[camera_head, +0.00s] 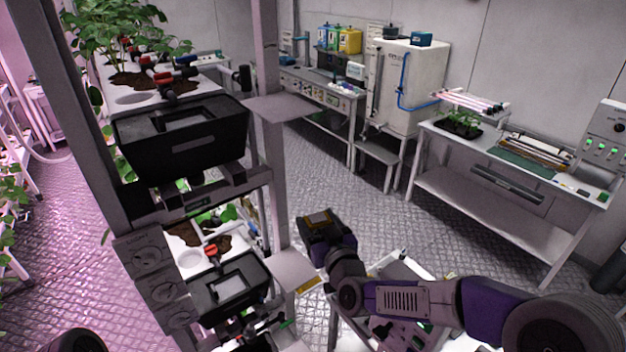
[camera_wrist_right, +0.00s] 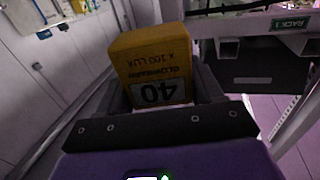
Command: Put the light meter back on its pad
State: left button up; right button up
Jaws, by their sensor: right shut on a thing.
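The light meter (camera_wrist_right: 152,65) is a yellow block with dark lettering and a "40" on a pale display, upside down in the right wrist view. My right gripper (camera_wrist_right: 165,105) is shut on it, with a dark finger on either side. In the head view the right gripper (camera_head: 328,232) is to the right of the rack post, and the meter's yellow top (camera_head: 318,217) shows at its tip. A small grey plate (camera_head: 295,268) sticks out from the post just below and left of the gripper. I cannot tell for sure which surface is the pad. My left gripper is out of view.
The plant rack (camera_head: 270,190) with black bins (camera_head: 185,135) stands close on the left. Another grey plate (camera_head: 285,107) juts out higher up. A "RACK 1" label (camera_wrist_right: 289,23) shows in the wrist view. A bench (camera_head: 500,190) stands at the right; open floor lies between.

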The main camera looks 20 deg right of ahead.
notch_tip(320, 180, down, 14)
jog(key=m+h, duration=0.1)
jog(key=shift+a, duration=0.25)
